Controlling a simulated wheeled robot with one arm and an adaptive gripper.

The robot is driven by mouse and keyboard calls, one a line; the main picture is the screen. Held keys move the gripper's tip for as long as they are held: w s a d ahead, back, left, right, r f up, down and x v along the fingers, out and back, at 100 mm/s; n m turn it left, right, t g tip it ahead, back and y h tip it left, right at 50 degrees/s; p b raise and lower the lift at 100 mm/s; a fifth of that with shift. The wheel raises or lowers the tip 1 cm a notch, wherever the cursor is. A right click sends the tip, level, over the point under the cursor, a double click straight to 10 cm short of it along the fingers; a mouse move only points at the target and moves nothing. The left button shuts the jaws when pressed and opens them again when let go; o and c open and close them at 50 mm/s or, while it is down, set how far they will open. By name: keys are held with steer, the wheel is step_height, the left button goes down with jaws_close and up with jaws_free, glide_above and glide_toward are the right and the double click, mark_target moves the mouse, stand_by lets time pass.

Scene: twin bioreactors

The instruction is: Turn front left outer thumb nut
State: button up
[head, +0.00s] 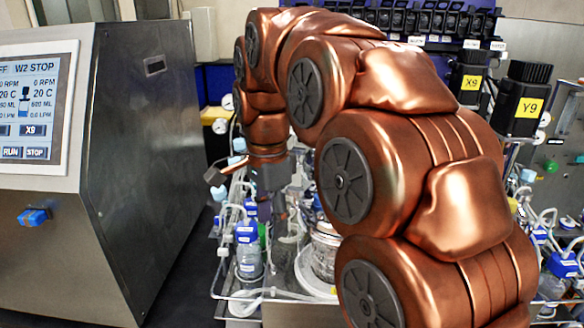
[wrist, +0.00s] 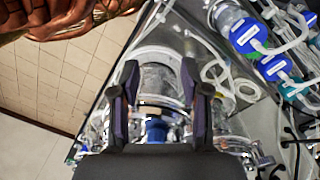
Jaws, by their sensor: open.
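In the wrist view my gripper (wrist: 159,78) is open, with its two dark fingers apart. A clear, shiny vessel (wrist: 158,52) with metal fittings lies beyond and between the fingers. A small blue part (wrist: 157,130) shows between the finger bases. I cannot pick out the front left outer thumb nut for certain among the shiny fittings. I cannot tell whether the fingers touch anything. In the head view my gripper reaches down over the bioreactor bench, left of a glass vessel (head: 325,250); its fingertips are unclear, and my arm hides much of the bench.
In the head view a grey control cabinet (head: 150,150) with a screen (head: 35,105) stands at the left. A blue-capped bottle (head: 248,250) stands near the bench's left edge. Blue-capped bottles with tubing (wrist: 262,45) crowd the wrist view's right side. Tiled floor (wrist: 60,75) shows at left.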

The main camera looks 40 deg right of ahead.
mark_target(292, 188)
steer(key=w+d+r+m+p, duration=0.1)
steer(key=d+r+m, duration=0.1)
steer(key=r+m, duration=0.1)
steer(key=w+d+r+m+p, duration=0.1)
steer(key=w+d+r+m, duration=0.1)
steer(key=d+r+m, duration=0.1)
steer(key=w+d+r+m+p, duration=0.1)
steer(key=d+r+m, duration=0.2)
steer(key=r, duration=0.1)
steer(key=shift+w+m+t, duration=0.15)
steer(key=shift+m+t, duration=0.15)
step_height(292, 188, down, 6)
steer(key=b, duration=0.4)
steer(key=shift+b, duration=0.3)
steer(key=shift+r+p, duration=0.15)
steer(key=shift+p, duration=0.4)
steer(key=shift+f+p, duration=0.3)
steer(key=shift+f, duration=0.65)
steer(key=shift+c, duration=0.4)
jaws_close()
